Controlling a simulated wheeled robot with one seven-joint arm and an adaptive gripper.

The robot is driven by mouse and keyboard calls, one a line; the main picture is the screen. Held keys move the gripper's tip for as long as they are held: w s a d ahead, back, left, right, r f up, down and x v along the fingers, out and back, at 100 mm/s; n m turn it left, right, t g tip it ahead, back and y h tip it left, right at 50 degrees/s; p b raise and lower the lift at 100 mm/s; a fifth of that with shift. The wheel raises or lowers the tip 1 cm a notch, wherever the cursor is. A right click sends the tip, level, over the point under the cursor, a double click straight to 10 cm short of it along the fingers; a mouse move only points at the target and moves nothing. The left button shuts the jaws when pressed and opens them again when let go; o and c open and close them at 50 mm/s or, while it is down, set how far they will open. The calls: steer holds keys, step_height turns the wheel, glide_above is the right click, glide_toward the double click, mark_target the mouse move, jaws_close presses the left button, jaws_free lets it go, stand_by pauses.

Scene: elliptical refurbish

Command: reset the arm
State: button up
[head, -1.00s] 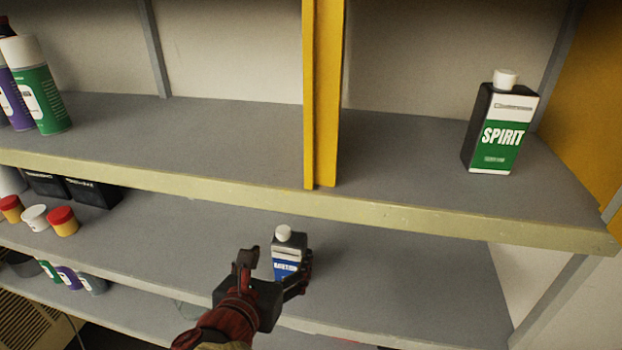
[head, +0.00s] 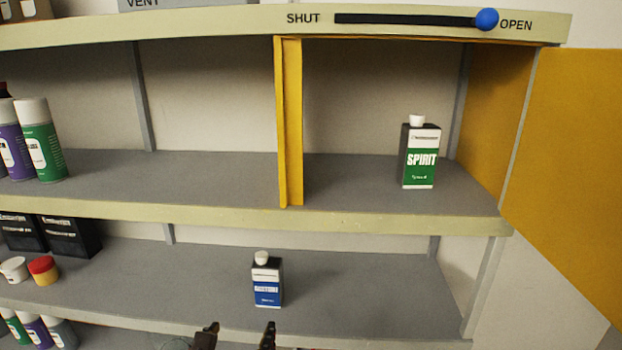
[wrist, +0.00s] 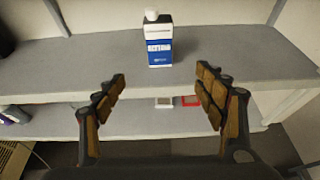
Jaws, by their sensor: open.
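My gripper (head: 238,334) shows at the bottom of the head view, with two dark fingertips apart and nothing between them. In the wrist view my gripper (wrist: 165,95) is open, its padded fingers spread wide. A black and white bottle with a blue label (head: 267,281) stands upright on the lower shelf, beyond my fingertips. It also shows in the wrist view, as the blue-label bottle (wrist: 159,42), ahead of the fingers and apart from them.
A green SPIRIT bottle (head: 420,155) stands on the upper shelf (head: 350,180) at right. Spray cans (head: 42,142) and black boxes (head: 70,236) stand at left. A blue slider knob (head: 487,19) sits by OPEN. A yellow panel (head: 570,150) is at right. The lower shelf (head: 370,290) has free room.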

steer(key=s+d+f+m+g, duration=0.85)
steer(key=d+f+m, duration=0.35)
steer(key=m, duration=0.6)
steer(key=s+d+r+m, duration=0.1)
steer(key=d+r+m, duration=0.2)
steer(key=d+m, duration=0.5)
steer(key=s+d+r+m+y, duration=0.1)
steer(key=s+d+r+m, duration=0.1)
steer(key=d+m, duration=0.6)
steer(key=d+r, duration=0.1)
steer(key=d, duration=0.2)
steer(key=shift+s+d+r+m+b, duration=0.2)
steer(key=shift+d+m+b, duration=0.1)
steer(key=shift+d+m, duration=0.1)
steer(key=shift+t, duration=0.25)
steer(key=shift+c, duration=0.2)
steer(key=shift+c, duration=0.5)
